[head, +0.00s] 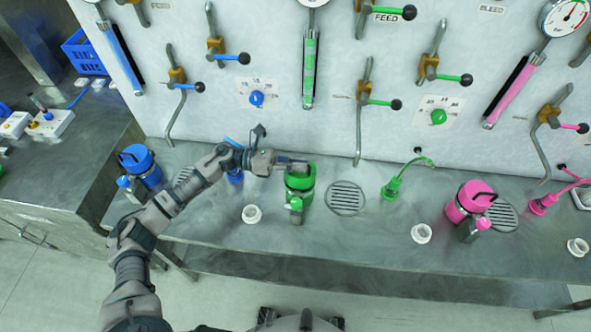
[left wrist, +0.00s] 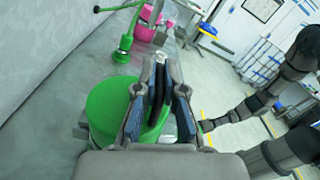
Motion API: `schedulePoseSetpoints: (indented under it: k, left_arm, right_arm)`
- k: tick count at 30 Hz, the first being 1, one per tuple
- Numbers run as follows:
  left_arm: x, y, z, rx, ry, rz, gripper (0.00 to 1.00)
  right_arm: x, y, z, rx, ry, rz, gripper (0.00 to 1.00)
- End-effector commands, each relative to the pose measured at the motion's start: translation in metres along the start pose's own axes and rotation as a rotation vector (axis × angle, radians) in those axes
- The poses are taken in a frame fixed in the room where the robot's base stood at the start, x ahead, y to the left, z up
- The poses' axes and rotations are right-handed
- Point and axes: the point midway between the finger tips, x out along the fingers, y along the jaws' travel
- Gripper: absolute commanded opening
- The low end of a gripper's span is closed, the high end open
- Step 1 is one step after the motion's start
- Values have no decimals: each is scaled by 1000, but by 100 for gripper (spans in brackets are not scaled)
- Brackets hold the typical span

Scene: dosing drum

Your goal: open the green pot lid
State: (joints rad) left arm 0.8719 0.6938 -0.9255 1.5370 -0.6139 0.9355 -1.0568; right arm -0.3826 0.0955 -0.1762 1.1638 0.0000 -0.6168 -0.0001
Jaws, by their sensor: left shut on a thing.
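The green pot (head: 299,187) stands on the grey bench near the middle of the head view, with a small green-topped fitting at its front. Its green lid (left wrist: 107,108) shows as a round disc in the left wrist view and appears to sit on the pot. My left gripper (head: 300,163) reaches over the pot from the left. In the left wrist view its fingers (left wrist: 160,108) are shut on the dark upright handle (left wrist: 160,82) of the lid. The fingers partly hide the lid. My right gripper is not seen.
A round drain grate (head: 345,198) lies right of the pot, with a green nozzle (head: 391,188) beyond it. A white cup (head: 252,214) stands front left. A blue pot (head: 138,160) and a pink pot (head: 471,200) stand farther off. The valve wall (head: 330,125) rises behind.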

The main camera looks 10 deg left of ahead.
Motion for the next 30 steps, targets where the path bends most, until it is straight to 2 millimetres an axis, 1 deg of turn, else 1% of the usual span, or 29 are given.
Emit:
schedulePoseSetpoints:
  k: [8,9,11,13,18,21,30]
  left_arm:
    - [4,17,16,-208,2,1,0]
    - [4,19,18,-235,2,0,0]
    - [4,22,20,-271,3,0,0]
    - [4,26,22,-305,4,0,0]
    - [5,32,26,-300,6,-1,0]
    - [6,34,28,-299,7,-2,0]
    - [6,35,30,-298,8,-2,0]
  right_arm:
    - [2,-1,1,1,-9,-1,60]
    - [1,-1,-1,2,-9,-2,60]
    - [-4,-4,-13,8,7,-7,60]
    - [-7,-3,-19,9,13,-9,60]
    - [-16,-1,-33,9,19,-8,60]
    - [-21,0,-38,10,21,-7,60]
    - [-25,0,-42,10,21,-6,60]
